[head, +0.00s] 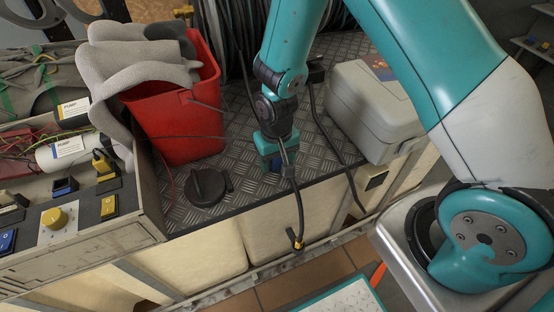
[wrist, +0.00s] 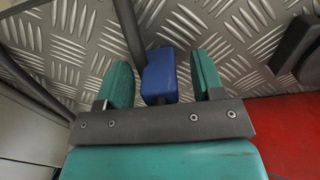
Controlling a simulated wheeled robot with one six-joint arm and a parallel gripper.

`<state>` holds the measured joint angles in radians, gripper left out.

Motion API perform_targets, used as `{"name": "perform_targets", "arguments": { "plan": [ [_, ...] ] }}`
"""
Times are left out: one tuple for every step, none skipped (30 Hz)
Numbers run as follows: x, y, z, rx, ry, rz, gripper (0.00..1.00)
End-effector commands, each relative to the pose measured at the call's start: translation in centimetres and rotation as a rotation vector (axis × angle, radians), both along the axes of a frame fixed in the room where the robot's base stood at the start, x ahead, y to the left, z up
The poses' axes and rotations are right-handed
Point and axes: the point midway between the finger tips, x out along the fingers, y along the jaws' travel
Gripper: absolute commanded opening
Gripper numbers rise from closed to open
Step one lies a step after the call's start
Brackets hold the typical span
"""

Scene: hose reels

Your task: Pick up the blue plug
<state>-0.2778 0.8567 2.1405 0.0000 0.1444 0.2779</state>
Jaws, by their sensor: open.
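The blue plug (wrist: 159,73) shows in the wrist view as a small blue block on the metal plate. My gripper (wrist: 163,84) is open there, with one teal finger on each side of the plug and a gap on both sides. In the head view my gripper (head: 272,160) points down at the front part of the diamond-plate top. The plug is mostly hidden there, with a bit of blue (head: 276,165) between the fingers. A dark cable runs down in front of the gripper.
A red bucket (head: 178,125) with grey gloves stands left of my gripper. A black round cap (head: 207,187) lies on the plate near the front edge. A grey case (head: 370,110) stands to the right. A control panel (head: 75,222) is at far left.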

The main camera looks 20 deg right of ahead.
Motion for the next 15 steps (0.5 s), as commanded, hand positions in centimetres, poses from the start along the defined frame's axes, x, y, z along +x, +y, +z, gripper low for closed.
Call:
{"name": "perform_targets", "arguments": {
  "plan": [
    [0.02,0.02,0.00,0.000,-0.001,0.000,0.62],
    [0.02,0.02,0.01,0.000,-0.001,0.000,0.62],
    [0.02,0.02,0.02,0.000,-0.001,0.000,0.62],
    [0.02,0.02,0.02,0.000,-0.001,0.000,0.62],
    [0.02,0.02,0.02,0.000,-0.001,0.000,0.62],
    [0.01,0.02,0.03,0.000,-0.001,0.000,0.53],
    [0.01,0.02,0.03,0.000,0.000,0.000,0.46],
    [0.01,0.02,0.03,0.000,0.000,0.000,0.39],
    [0.01,0.02,0.03,0.000,0.000,0.000,0.30],
    [0.01,0.02,0.04,0.000,0.000,0.000,0.23],
    [0.01,0.02,0.04,0.000,0.000,0.000,0.16],
    [0.00,0.02,0.04,0.000,0.000,0.000,0.08],
    [0.00,0.02,0.04,0.000,0.000,0.000,0.08],
    [0.01,0.02,0.05,0.000,0.000,0.000,0.08],
    [0.01,0.02,0.05,0.000,0.000,0.000,0.08]
  ]
}}
